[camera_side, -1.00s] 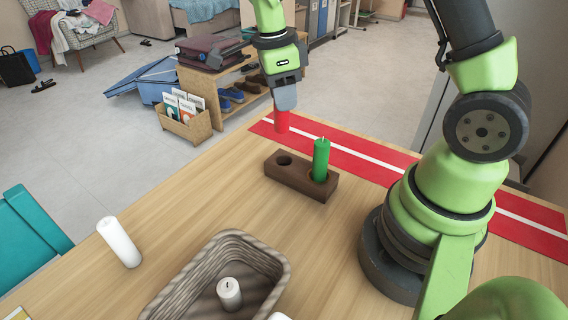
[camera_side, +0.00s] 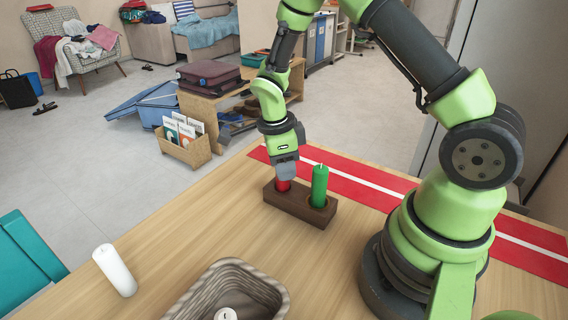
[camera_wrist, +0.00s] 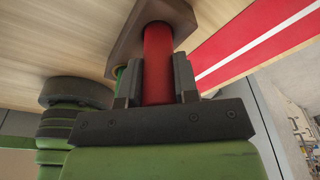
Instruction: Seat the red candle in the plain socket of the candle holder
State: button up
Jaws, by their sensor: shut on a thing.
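The red candle (camera_side: 283,185) is held in my gripper (camera_side: 286,170), which is shut on it. It stands about upright at the left socket of the brown candle holder (camera_side: 299,203), with its lower end down in or at the socket. In the wrist view, the red candle (camera_wrist: 158,62) runs between the two fingers of my gripper (camera_wrist: 157,85) to the holder (camera_wrist: 133,32). The green candle (camera_side: 319,186) stands in the right socket, which has a lighter ring at its rim. The fingers hide the upper part of the red candle.
A white candle (camera_side: 115,270) stands on the table at the left. A woven basket (camera_side: 270,296) with a white candle (camera_side: 226,314) in it is at the front. A red runner with a white stripe (camera_side: 400,193) lies behind the holder. The wood between is clear.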

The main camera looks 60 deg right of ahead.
jog(key=o, duration=0.9)
jog(key=shift+f, duration=0.1)
jog(key=shift+o, duration=0.2)
notch_tip(320, 180, up, 12)
jog(key=w+a, duration=0.1)
jog(key=s+a+r+n+t+y, duration=0.1)
jog(key=s+a+r+n+t, duration=0.2)
jog(key=s+r+n, duration=0.3)
jog(key=s+a+r+n+t+y, duration=0.2)
jog(key=s+a+r+n+t, duration=0.2)
jog(key=s+n, duration=0.5)
notch_tip(320, 180, up, 2)
jog(key=n+t, duration=0.1)
jog(key=n, duration=0.7)
jog(key=shift+s+r, duration=0.15)
jog(key=shift+s, duration=0.2)
